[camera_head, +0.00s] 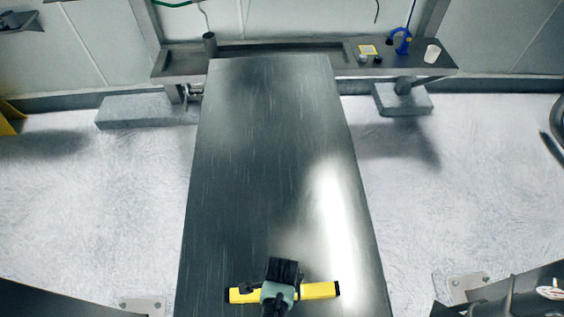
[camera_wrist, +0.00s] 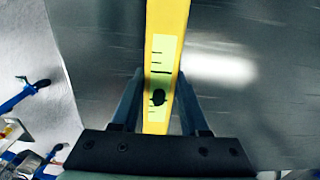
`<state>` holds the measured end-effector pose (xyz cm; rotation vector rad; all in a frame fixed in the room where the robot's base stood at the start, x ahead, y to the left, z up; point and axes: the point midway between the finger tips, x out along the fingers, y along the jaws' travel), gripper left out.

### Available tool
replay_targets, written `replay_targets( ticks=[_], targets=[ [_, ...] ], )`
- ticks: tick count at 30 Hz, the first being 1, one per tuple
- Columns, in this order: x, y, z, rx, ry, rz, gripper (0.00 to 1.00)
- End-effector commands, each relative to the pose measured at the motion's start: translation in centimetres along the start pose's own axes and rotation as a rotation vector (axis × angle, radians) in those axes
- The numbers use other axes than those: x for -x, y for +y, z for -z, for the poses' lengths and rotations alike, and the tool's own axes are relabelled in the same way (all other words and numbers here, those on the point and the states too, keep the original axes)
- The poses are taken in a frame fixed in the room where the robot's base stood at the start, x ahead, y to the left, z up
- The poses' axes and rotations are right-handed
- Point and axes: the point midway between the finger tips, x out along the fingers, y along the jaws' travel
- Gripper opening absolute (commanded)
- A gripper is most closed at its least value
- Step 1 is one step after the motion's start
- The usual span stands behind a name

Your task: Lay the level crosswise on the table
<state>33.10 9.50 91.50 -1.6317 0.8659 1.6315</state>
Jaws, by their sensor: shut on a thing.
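The level (camera_head: 318,290) is a yellow bar with black ends. In the head view it lies left to right across the near end of the long grey table (camera_head: 265,170), seen from above. My gripper (camera_head: 278,290) is shut on the level near its middle. In the wrist view the level (camera_wrist: 166,40) runs up the picture between the two fingers of my gripper (camera_wrist: 158,90), with a pale marked label and a dark round spot. I cannot tell whether its underside touches the tabletop. My gripper hides part of the level.
A shelf (camera_head: 300,68) runs along the table's far end. It holds a dark cup (camera_head: 210,44), a blue tool (camera_head: 402,41), a yellow item (camera_head: 368,50) and a white cup (camera_head: 432,54). The tabletop beyond the level is clear.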

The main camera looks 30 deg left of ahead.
Motion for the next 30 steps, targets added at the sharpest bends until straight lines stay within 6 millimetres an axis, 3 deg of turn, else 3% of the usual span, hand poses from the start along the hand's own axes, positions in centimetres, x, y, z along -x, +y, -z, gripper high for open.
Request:
replay_targets(
  ticks=[5,6,10,23,30],
  targets=[
    [-0.4,0.0,0.0,0.000,0.000,0.000,0.00],
    [-0.3,0.0,0.0,0.000,0.000,-0.001,0.52],
    [-0.3,0.0,0.0,0.000,0.000,-0.001,0.74],
    [0.5,0.0,0.0,0.000,0.000,0.000,0.74],
    [4.1,0.0,0.1,-0.001,0.001,0.003,0.74]
  ],
)
